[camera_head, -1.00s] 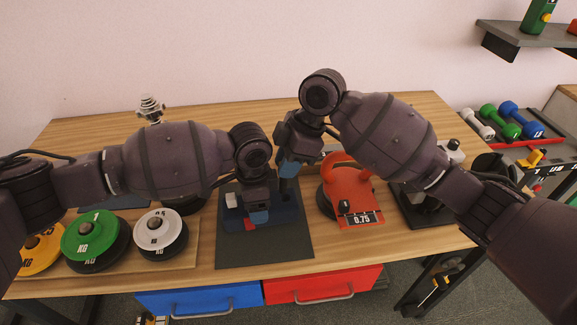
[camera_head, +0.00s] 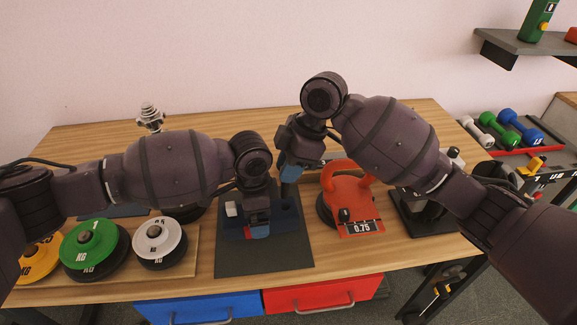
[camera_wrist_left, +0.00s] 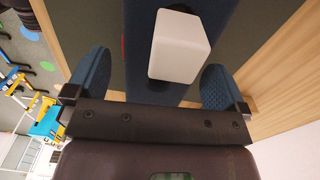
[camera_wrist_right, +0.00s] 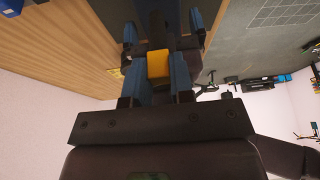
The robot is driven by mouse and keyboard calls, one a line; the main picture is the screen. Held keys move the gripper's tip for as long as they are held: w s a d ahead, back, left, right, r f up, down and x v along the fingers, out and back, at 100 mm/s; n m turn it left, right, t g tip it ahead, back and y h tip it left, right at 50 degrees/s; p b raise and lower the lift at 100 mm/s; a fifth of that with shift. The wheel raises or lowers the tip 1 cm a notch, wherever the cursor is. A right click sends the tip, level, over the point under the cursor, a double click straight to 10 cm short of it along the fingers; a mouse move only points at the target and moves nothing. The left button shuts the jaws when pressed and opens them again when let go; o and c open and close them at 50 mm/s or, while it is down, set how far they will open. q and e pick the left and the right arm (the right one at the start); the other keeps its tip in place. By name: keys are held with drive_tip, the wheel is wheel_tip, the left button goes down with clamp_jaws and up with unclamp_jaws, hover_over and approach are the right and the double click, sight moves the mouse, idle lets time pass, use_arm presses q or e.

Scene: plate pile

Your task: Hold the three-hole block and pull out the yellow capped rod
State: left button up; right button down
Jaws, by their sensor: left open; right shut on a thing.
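The dark blue three-hole block (camera_head: 285,225) lies on a dark mat near the table's front, partly hidden by my arms. A white cap (camera_head: 232,209) stands at its left end and also shows large in the left wrist view (camera_wrist_left: 180,46). My left gripper (camera_head: 258,226) is over the block, its open fingers (camera_wrist_left: 158,80) on either side of it. My right gripper (camera_head: 289,184) is above the block's right part. In the right wrist view its fingers (camera_wrist_right: 160,80) are shut on the yellow cap (camera_wrist_right: 158,64). How deep the yellow rod sits in the block is hidden.
An orange kettlebell weight (camera_head: 350,195) stands close right of the mat (camera_head: 262,263). Green (camera_head: 90,240) and white (camera_head: 158,240) weight discs are on the left. A dark stand (camera_head: 430,218) is farther right. The mat's front part is clear.

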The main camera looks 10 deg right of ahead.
use_arm(q)
drive_tip(key=shift+r, duration=0.15)
drive_tip(key=r+p, duration=0.1)
drive_tip(key=r, duration=0.1)
drive_tip(key=r+p, duration=0.1)
drive_tip(key=shift+a+r, duration=0.2)
drive_tip(key=shift+r, duration=0.2)
use_arm(e)
wheel_tip(320, 180, up, 4)
drive_tip(key=shift+s, duration=0.1)
use_arm(q)
wheel_tip(320, 180, up, 16)
drive_tip(key=p, duration=0.5)
drive_tip(key=shift+d+p, duration=0.15)
drive_tip(key=shift+p, duration=0.2)
use_arm(e)
wheel_tip(320, 180, up, 7)
drive_tip(key=shift+r+t, duration=0.15)
drive_tip(key=shift+t, duration=0.25)
drive_tip(key=shift+s, duration=0.1)
